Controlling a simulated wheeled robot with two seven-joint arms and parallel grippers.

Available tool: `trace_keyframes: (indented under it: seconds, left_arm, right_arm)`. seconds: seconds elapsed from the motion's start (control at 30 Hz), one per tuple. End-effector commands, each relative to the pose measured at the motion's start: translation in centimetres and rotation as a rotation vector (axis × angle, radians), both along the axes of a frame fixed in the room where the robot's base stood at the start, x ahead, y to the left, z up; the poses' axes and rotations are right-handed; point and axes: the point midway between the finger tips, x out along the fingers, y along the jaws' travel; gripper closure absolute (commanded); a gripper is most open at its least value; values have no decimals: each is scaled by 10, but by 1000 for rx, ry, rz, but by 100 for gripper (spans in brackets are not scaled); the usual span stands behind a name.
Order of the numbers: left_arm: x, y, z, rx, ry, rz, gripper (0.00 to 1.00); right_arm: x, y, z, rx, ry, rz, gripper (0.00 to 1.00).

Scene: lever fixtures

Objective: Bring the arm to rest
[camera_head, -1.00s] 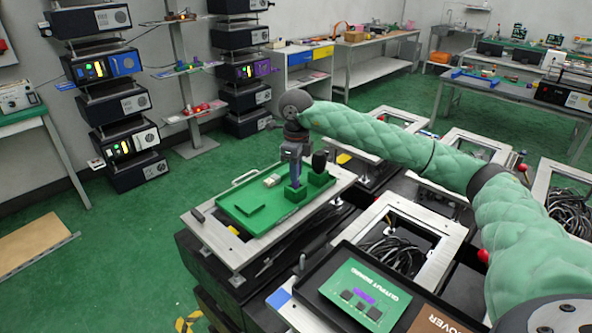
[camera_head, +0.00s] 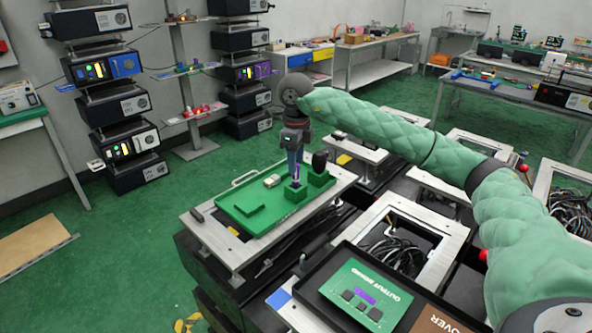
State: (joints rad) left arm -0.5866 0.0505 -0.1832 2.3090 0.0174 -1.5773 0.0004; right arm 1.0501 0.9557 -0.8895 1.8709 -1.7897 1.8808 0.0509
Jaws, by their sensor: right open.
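My right arm (camera_head: 370,124) in its green padded cover reaches in from the right across the bench. My right gripper (camera_head: 295,172) points down over the green tray (camera_head: 246,227) at the left of the bench. Its jaws are open, and its tips are close to a green block (camera_head: 295,193) in the tray; whether they touch it I cannot tell. A purple-blue part shows around the finger area. A black knob (camera_head: 319,160) stands just right of the gripper. My left gripper is not in view.
A small pale part (camera_head: 272,181) lies in the tray. A green board marked OUTPUT BOARD (camera_head: 366,293) lies in a black tray at the front. Metal frames with black cables (camera_head: 400,243) stand between. Black equipment stacks (camera_head: 115,95) are at the back left, with green floor in front.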

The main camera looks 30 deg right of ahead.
Motion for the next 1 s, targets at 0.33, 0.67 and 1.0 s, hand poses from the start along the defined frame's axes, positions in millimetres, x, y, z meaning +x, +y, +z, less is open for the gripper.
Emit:
trace_keyframes:
  seconds: [0.33,0.67,1.0]
  left_arm:
    - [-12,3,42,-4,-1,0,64]
    - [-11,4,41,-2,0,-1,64]
    - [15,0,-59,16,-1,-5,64]
  right_arm:
    - [0,0,37,1,1,-1,57]
    - [0,0,44,0,1,-1,57]
    - [0,0,76,0,1,0,57]
